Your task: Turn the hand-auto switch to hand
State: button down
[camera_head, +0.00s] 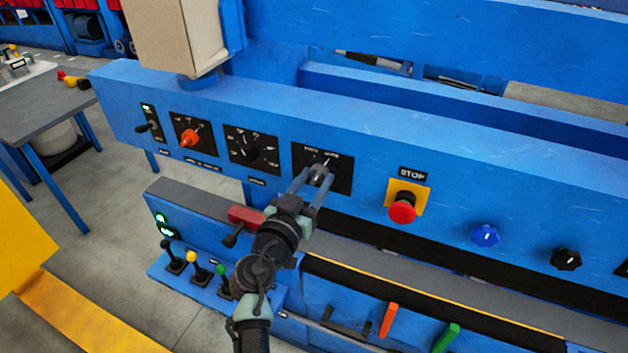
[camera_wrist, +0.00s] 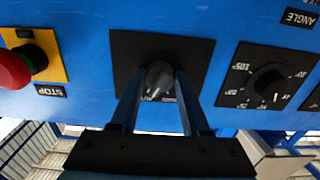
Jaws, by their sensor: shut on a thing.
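The hand-auto switch is a dark rotary knob (camera_head: 319,174) on a black square plate (camera_head: 340,178) on the blue panel. White lettering runs along the plate's top edge in the head view. My gripper (camera_head: 316,179) reaches up to the knob from below and is shut on it. In the wrist view the knob (camera_wrist: 159,75) sits between the two finger ends of my gripper (camera_wrist: 158,82), one on each side. The wrist view is upside down, and the fingers partly cover the lettering. I cannot tell for sure which label the knob points to.
Left of the switch are a dial (camera_head: 252,149), an orange-red knob (camera_head: 189,138) and a small lever (camera_head: 148,127). Right of it are the red STOP button (camera_head: 402,208), a blue knob (camera_head: 485,236) and a black knob (camera_head: 566,258). A lower ledge with a red-handled lever (camera_head: 245,216) lies beneath.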

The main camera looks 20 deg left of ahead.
jog(key=shift+f+n, duration=0.1)
jog(key=shift+n, duration=0.2)
jog(key=n+b, duration=0.2)
jog(key=n, duration=0.1)
jog(key=shift+n, duration=0.4)
jog(key=n, duration=0.5)
jog(key=shift+b, duration=0.4)
jog(key=shift+n, duration=0.4)
jog(key=shift+c, duration=1.9)
grip_release()
jog(key=shift+s, duration=0.1)
jog(key=s+b, duration=0.2)
jog(key=s, duration=1)
jog(key=shift+s+a, duration=0.2)
jog(key=shift+s, duration=0.2)
